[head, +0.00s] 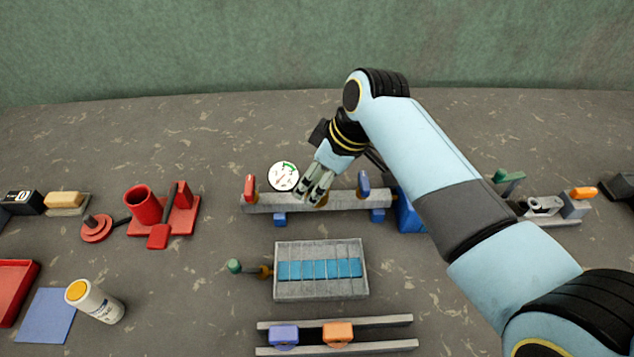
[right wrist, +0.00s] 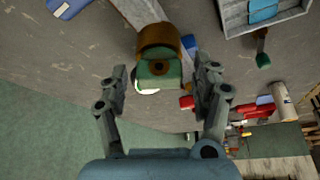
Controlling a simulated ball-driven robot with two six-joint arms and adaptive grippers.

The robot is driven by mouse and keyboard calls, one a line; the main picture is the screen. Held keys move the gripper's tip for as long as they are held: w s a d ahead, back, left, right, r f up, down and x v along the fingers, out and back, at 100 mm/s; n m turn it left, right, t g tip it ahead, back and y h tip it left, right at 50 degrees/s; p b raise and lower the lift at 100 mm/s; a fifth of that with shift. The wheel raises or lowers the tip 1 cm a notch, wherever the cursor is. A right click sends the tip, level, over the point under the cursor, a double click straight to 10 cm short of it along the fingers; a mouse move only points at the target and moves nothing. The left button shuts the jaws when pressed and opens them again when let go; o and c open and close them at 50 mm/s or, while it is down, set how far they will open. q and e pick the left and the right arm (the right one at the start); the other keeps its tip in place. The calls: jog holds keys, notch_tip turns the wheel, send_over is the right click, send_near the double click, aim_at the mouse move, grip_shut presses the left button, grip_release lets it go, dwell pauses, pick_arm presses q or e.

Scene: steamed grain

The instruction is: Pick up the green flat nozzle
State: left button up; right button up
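In the right wrist view, a green nozzle end (right wrist: 158,72) with a hole in its face and a brown collar (right wrist: 157,38) sits between my right gripper's fingers. My right gripper (right wrist: 163,78) is open, with a finger on each side and small gaps to the nozzle. It stands by the grey rail rack (head: 335,203). In the head view, my right gripper (head: 314,194) points down over the rack between a red piece (head: 250,188) and a blue piece (head: 363,183), and mostly hides the nozzle. My left gripper is not in view.
A white round dial (head: 282,177) stands behind the rack. A grey tray (head: 320,296) with blue strips is in front, with a green-tipped tool (head: 235,266) beside it. Red fixtures (head: 180,220) stand at left. A white bottle (head: 100,303) is at front left.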

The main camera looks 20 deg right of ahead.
jog(key=c, duration=1.1)
jog(key=shift+o, duration=0.2)
jog(key=shift+w+r, duration=0.15)
jog(key=shift+r, duration=0.5)
grip_shut()
notch_tip(320, 180, up, 3)
jog(key=shift+f+b, duration=0.1)
jog(key=shift+b, duration=0.3)
jog(key=s+d+r+b, duration=0.1)
jog(key=s+d+r, duration=0.5)
jog(key=d, duration=0.4)
jog(key=shift+s+r, duration=0.25)
jog(key=shift+r, duration=0.25)
jog(key=shift+a, duration=0.1)
